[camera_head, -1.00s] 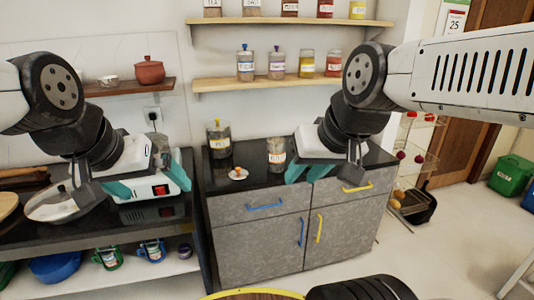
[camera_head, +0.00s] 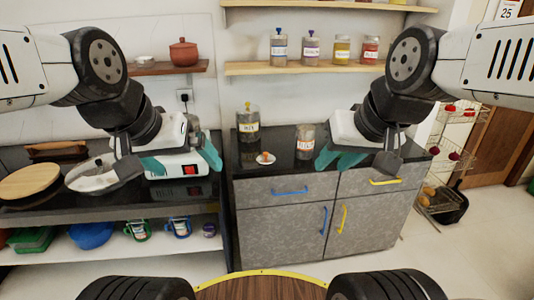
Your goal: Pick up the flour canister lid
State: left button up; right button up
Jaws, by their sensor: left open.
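A small white lid with an orange knob (camera_head: 265,158) lies on the black top of the grey cabinet. A clear canister with an orange-and-white label (camera_head: 305,142) stands right of it and looks uncovered; its label is too small to read surely. My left gripper (camera_head: 182,162) is open and empty, left of the lid, over the black counter by the white appliance. My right gripper (camera_head: 338,159) is right of the lid and canister, near the cabinet's front edge. Its two teal fingers show a gap with nothing between them.
A canister with a yellow knob (camera_head: 248,122) stands behind the lid. A white appliance (camera_head: 172,160), a pan lid (camera_head: 95,176) and a wooden lid (camera_head: 30,181) are on the left counter. Shelves with jars (camera_head: 312,49) hang above. A round wooden table (camera_head: 262,287) is in front.

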aim_at(265, 159)
jog(key=i+l+u, duration=0.1)
jog(key=i+l, duration=0.2)
jog(key=i, duration=0.25)
jog(key=i+l+u, duration=0.15)
jog(key=i+l, duration=0.15)
jog(key=i, duration=0.2)
